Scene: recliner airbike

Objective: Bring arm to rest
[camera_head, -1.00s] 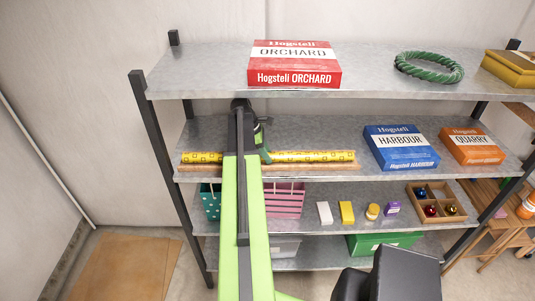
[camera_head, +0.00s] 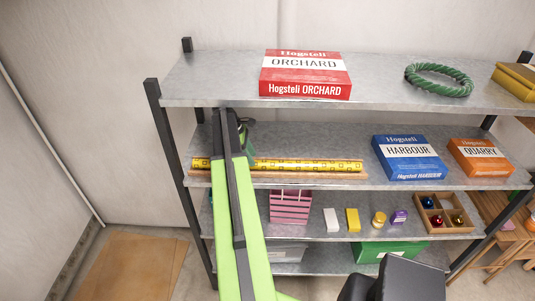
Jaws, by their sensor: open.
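My green and black arm reaches up from the bottom of the view toward the shelf unit, its far end in front of the second shelf. My gripper (camera_head: 246,138) is at that far end, small, dark and partly hidden by the arm. It is open, and I see nothing held in it. It shows just above a long yellow strip with black marks (camera_head: 308,166), which lies along the front of the second shelf (camera_head: 345,145). I cannot tell whether the gripper touches anything.
The top shelf (camera_head: 215,88) holds a red ORCHARD box (camera_head: 305,75) and a green ring (camera_head: 438,80). Blue HARBOUR (camera_head: 408,158) and orange QUARRY (camera_head: 480,158) boxes stand right. A pink crate (camera_head: 290,206) sits below. The floor at left holds flat brown board (camera_head: 130,265).

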